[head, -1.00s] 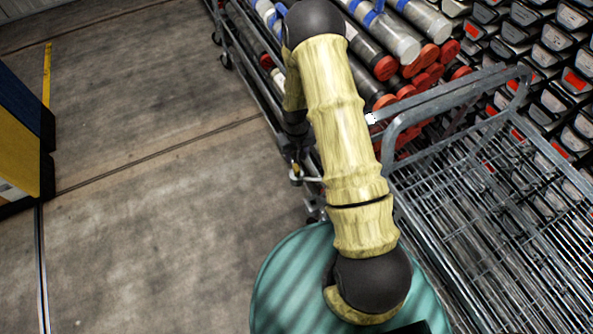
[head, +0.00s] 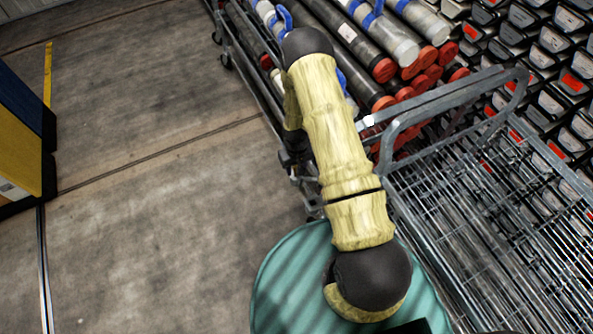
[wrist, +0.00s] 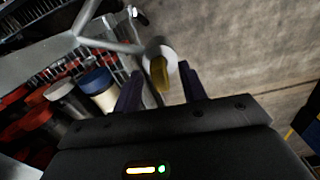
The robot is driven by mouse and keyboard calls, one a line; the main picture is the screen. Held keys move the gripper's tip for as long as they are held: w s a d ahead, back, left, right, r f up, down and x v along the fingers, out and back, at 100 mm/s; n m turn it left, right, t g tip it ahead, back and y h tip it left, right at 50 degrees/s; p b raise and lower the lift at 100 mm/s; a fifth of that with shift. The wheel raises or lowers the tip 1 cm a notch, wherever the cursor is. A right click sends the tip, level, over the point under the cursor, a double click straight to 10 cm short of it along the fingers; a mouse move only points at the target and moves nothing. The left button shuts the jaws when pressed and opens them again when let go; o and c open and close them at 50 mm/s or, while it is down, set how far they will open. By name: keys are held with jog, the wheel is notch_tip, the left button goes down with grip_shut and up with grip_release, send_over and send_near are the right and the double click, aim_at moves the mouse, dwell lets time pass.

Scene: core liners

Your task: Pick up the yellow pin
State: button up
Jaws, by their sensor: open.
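The yellow pin (wrist: 160,74) shows in the wrist view as a short yellow piece against a pale round end, at the tip of a grey metal bar. My gripper (wrist: 162,86) is open, with one dark finger to the left of the pin and one to the right. The pin appears in the gap between the fingertips; I cannot tell how far ahead of them it is, or whether they touch it. In the head view my arm covers much of the area around it, and I cannot make out the pin clearly there.
A grey metal cart (head: 400,112) with a wire deck stands right of my arm. Behind it lie core tubes with red caps (head: 384,70) on a rack, beside stacked dark boxes (head: 556,78). The concrete floor (head: 150,220) on the left is clear. A blue and yellow object (head: 20,140) stands at the left edge.

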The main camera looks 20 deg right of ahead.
jog(key=shift+f, duration=0.35)
grip_shut()
jog(key=shift+r, duration=0.1)
dwell(0.3)
notch_tip(320, 180, up, 10)
jog(key=shift+f+b, duration=0.1)
jog(key=shift+b, duration=0.65)
